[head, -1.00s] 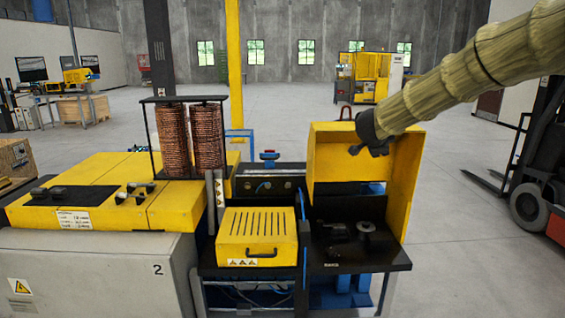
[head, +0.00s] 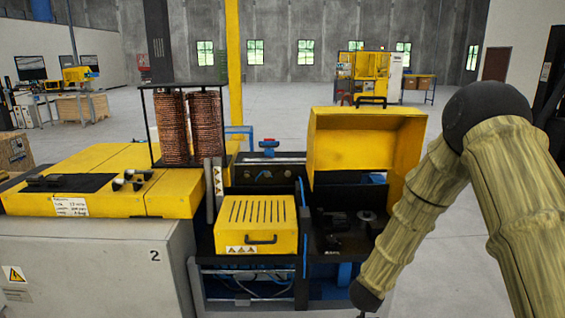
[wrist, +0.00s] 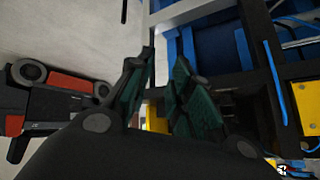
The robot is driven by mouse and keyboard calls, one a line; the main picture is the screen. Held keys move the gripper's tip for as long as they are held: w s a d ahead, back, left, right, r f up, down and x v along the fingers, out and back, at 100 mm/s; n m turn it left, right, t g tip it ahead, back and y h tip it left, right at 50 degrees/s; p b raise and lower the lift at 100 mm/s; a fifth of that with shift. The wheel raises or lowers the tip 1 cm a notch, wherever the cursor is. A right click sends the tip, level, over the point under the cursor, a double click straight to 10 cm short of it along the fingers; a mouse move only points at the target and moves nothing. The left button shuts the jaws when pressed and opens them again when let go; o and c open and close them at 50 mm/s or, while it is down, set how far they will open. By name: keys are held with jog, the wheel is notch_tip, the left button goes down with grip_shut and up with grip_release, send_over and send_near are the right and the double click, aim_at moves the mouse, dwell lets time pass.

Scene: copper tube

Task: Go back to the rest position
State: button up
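My gripper shows in the wrist view (wrist: 163,62). Its two dark fingers with green pads stand apart, and only background shows between them. In the head view my arm comes down on the right, bent at a dark joint, and its dark lower end sits at the bottom edge, in front of the machine's right side. The fingers cannot be made out there. The machine's yellow cover (head: 365,140) stands raised over a black work area (head: 340,235) with dark fixtures. No copper tube shows in my gripper.
A closed yellow box (head: 257,228) with a handle sits left of the work area. Copper coils (head: 190,128) stand in a black frame on the yellow-topped cabinet (head: 100,255). A dark and red vehicle (wrist: 55,95) shows in the wrist view. Open floor (head: 440,270) lies right of the machine.

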jog(key=s+a+f+n+g+y+b, duration=0.25)
jog(key=s+f+n+b, duration=0.2)
jog(key=s+f, duration=1.7)
jog(key=s+a+f+n+g+b, duration=0.1)
jog(key=s+f+n+g, duration=0.1)
jog(key=s, duration=1.1)
jog(key=s+a+f+n+g+y+b, duration=0.1)
jog(key=s+f+n+g, duration=0.1)
jog(key=s, duration=1.1)
jog(key=shift+f+g, duration=0.55)
jog(key=shift+f, duration=0.35)
jog(key=shift+w, duration=0.1)
